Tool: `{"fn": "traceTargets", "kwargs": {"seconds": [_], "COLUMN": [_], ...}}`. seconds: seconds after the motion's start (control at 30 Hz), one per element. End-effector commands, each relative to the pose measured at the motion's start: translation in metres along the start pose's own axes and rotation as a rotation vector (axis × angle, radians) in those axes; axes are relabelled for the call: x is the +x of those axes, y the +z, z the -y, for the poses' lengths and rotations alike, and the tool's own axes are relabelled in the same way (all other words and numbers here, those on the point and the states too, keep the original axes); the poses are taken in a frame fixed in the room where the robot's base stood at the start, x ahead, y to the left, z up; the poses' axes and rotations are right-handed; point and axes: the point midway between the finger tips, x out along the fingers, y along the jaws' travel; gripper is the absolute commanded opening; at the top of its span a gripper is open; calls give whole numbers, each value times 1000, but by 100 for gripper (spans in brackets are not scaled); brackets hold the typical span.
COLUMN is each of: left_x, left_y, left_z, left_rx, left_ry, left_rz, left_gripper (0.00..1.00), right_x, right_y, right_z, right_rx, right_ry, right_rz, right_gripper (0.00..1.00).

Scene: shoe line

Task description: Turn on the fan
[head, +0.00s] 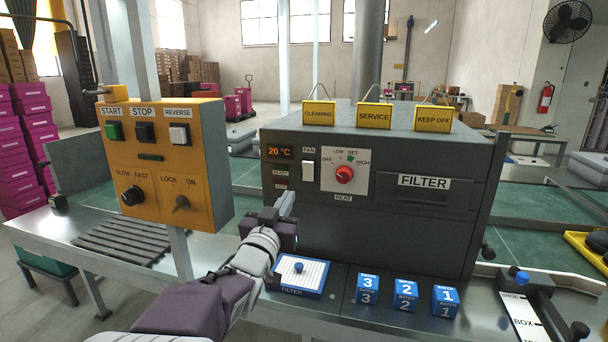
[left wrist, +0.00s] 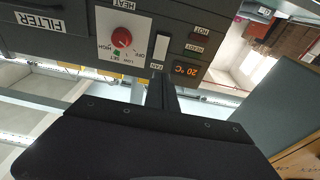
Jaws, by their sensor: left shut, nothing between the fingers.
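The dark grey oven box (head: 380,240) carries a white rocker switch (head: 308,171) under the label FAN. The switch also shows upside down in the left wrist view (left wrist: 163,30); which way it is tipped I cannot tell. My left gripper (head: 287,203) is shut and empty, a little below and left of the switch in the head view. In the left wrist view its narrow fingers (left wrist: 162,92) point toward the panel near the FAN label. I cannot tell contact; they look apart from the switch. My right gripper is not in view.
Right of the switch is a red heat knob (head: 344,174); left is a 20 °C display (head: 280,152). An orange control box (head: 165,160) stands left of my arm. A filter tray (head: 300,274) and blue batch blocks (head: 406,294) lie below. A wall fan (head: 567,20) hangs far right.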

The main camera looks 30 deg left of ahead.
Motion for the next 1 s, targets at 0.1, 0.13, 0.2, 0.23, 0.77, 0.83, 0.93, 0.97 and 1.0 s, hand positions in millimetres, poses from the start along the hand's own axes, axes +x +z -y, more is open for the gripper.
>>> {"fn": "traceTargets", "kwargs": {"seconds": [0.1,0.13,0.2,0.23,0.77,0.83,0.93,0.97,1.0], "left_x": [7,11,24,30,131,136,140,140,140], "left_y": [0,0,1,1,1,0,1,1,0], "left_z": [0,0,-1,-1,-1,-1,-1,-1,-1], "left_rx": [-1,-1,-1,-1,0,0,0,0,0], "left_ry": [1,1,2,2,1,1,1,1,1], "left_rz": [0,0,1,1,1,0,1,1,1], "left_gripper": [0,0,0,0,0,0,0,0,0], "right_x": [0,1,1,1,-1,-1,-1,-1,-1], "right_y": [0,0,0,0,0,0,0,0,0], "right_z": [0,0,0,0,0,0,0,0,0], "right_rx": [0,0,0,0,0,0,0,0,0], "right_ry": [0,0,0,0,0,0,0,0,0], "right_rz": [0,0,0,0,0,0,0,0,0], "right_gripper": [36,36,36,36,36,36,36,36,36]}}
